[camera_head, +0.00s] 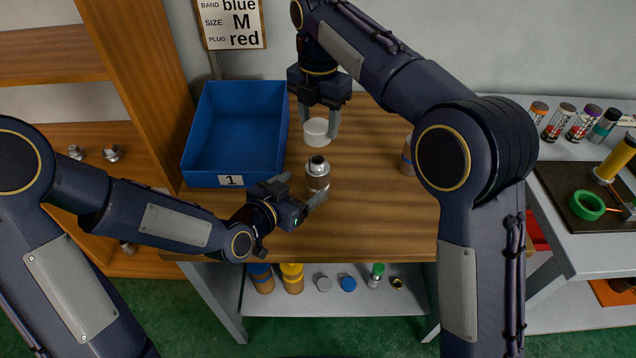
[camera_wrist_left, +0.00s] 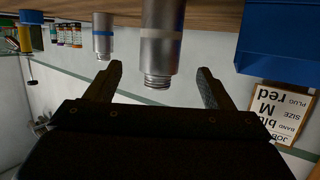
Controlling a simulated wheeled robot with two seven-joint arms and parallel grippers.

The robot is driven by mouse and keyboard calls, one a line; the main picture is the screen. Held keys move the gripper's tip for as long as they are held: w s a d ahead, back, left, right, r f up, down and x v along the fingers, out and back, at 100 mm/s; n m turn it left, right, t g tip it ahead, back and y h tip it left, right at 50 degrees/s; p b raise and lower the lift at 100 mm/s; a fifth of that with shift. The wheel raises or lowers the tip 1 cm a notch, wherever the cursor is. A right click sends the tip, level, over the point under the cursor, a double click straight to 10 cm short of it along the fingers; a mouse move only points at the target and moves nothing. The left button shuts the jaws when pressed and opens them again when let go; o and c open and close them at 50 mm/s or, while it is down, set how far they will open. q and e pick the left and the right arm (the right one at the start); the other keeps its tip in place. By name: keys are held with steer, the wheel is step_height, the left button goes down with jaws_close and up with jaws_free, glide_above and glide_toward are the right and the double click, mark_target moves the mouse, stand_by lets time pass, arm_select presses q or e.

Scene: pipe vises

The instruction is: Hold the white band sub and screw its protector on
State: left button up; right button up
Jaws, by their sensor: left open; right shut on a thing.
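The white band sub (camera_head: 317,176) stands upright on the wooden bench, threaded end up. It is a silver metal cylinder. In the left wrist view, which is upside down, the sub (camera_wrist_left: 161,55) shows a pale band and lies ahead, between the lines of the fingers. My left gripper (camera_head: 299,190) is open just left and in front of it. In the left wrist view the open fingers (camera_wrist_left: 158,85) show a gap to the sub on both sides.
A blue bin (camera_head: 235,179) labelled 1 stands left of the sub. A blue-banded sub (camera_wrist_left: 103,40) stands farther off; a part-hidden cylinder (camera_head: 406,160) is beside my right arm. A sign (camera_head: 231,24) hangs behind. The shelf below (camera_head: 330,303) holds several parts.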

arm_select(q)
steer(key=x, duration=0.9)
steer(key=shift+w+d+f, duration=0.1)
steer(key=shift+w, duration=0.05)
steer(key=c, duration=1.4)
steer(key=shift+c, duration=0.2)
arm_select(e)
glide_above(318, 159)
steer(key=shift+w+f, duration=0.15)
steer(key=shift+f, duration=2.4)
steer(key=shift+d+f, duration=0.1)
steer(key=shift+f, duration=0.95)
steer(key=c, duration=0.4)
steer(key=shift+r, duration=0.1)
